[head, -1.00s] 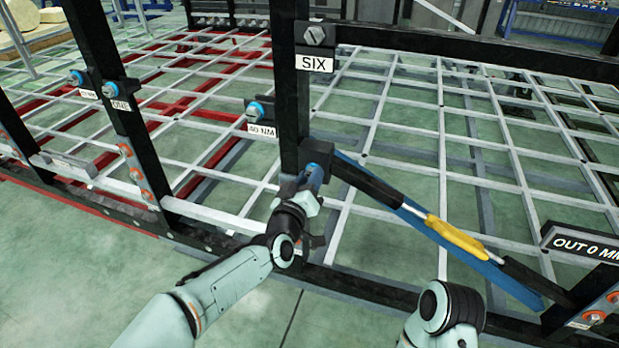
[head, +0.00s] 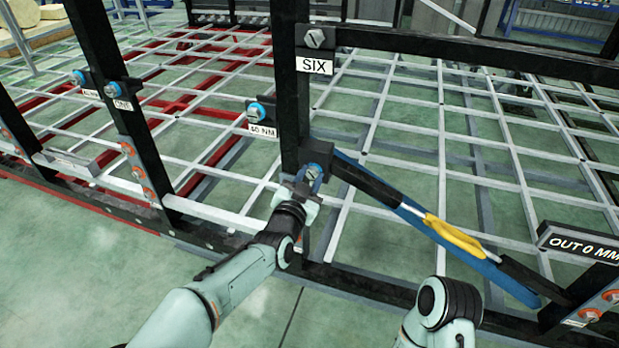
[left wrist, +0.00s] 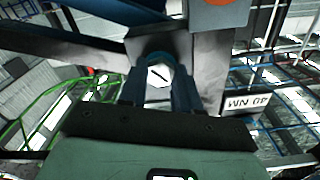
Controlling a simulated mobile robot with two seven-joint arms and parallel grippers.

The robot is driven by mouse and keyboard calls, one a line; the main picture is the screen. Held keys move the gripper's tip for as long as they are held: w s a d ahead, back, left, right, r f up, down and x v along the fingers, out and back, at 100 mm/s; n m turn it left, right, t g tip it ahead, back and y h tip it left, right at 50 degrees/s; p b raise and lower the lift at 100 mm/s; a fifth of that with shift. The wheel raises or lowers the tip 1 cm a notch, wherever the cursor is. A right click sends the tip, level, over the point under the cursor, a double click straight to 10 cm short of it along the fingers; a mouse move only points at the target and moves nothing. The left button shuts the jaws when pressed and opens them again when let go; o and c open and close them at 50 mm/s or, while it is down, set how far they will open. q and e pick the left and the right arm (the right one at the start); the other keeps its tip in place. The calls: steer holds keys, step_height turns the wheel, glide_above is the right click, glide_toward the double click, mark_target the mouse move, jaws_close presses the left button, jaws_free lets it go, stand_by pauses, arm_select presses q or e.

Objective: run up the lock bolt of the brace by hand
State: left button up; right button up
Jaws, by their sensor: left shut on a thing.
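The brace (head: 375,187) is a black bar with a yellow sleeve (head: 455,238). It slopes down to the right from the black post marked SIX. Its lock bolt (head: 313,171), with a slotted silver head, sits in a dark block at the brace's upper end. My left gripper (head: 307,183) is at this bolt, shut on its head. In the left wrist view the bolt head (left wrist: 159,75) shows between the two blue fingers of my left gripper (left wrist: 160,88). My right gripper is out of view; only part of my right arm shows.
A bolt tagged 40 NM (head: 257,112) sits left of the post, and more bolts sit on posts further left. A blue bar (head: 490,272) runs behind the brace. A sign reading OUT 0 MM (head: 583,243) is at the right. A grey lattice lies behind.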

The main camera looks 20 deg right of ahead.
arm_select(q)
steer(key=shift+f+m, duration=0.25)
steer(key=shift+m, duration=0.75)
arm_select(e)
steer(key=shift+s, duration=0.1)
arm_select(q)
steer(key=o, duration=1)
steer(key=shift+o, duration=0.3)
steer(key=shift+s+r, duration=0.1)
steer(key=shift+r, duration=0.1)
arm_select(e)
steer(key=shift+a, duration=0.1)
arm_select(q)
steer(key=shift+a, duration=0.1)
steer(key=v, duration=1.3)
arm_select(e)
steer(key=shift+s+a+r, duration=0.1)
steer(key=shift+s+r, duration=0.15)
arm_select(q)
steer(key=shift+s+a+f, duration=0.1)
steer(key=shift+s+a, duration=0.05)
